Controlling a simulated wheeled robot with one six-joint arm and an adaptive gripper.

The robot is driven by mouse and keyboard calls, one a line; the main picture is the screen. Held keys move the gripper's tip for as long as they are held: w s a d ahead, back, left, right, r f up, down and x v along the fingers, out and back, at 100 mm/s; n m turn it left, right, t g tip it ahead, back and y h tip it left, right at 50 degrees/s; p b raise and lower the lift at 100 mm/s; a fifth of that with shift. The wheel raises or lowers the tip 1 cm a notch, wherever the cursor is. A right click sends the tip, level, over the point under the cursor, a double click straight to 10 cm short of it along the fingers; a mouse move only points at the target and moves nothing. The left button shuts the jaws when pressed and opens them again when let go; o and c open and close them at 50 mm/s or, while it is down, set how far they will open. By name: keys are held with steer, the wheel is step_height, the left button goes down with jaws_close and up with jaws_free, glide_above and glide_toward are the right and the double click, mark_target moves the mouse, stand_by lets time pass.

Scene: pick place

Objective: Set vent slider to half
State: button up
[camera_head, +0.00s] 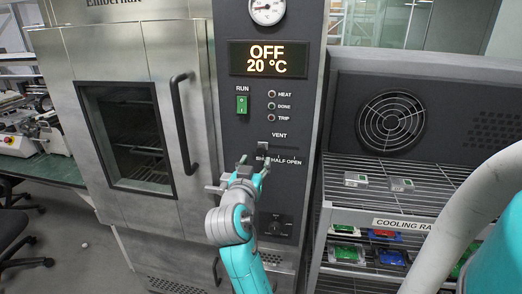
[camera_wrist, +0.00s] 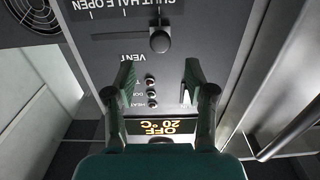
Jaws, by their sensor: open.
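The vent slider has a dark knob (camera_head: 262,147) on the grey control panel, under the VENT label and above the SHUT, HALF, OPEN scale. In the wrist view, which sees the panel upside down, the knob (camera_wrist: 160,41) sits at the SHUT mark, the end away from OPEN. My gripper (camera_head: 253,166) is in front of the panel, just below the knob in the head view. In the wrist view my gripper (camera_wrist: 160,72) is open and empty, with the knob past the gap between its fingertips. It appears not to touch the knob.
The display (camera_head: 268,60) reads OFF, 20 °C. The oven door handle (camera_head: 183,122) stands out at left. A cooling rack (camera_head: 436,178) with small boxes is at right.

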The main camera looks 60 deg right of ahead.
mark_target(261, 150)
steer(key=x, duration=0.8)
steer(key=shift+w+d, duration=0.15)
jaws_close()
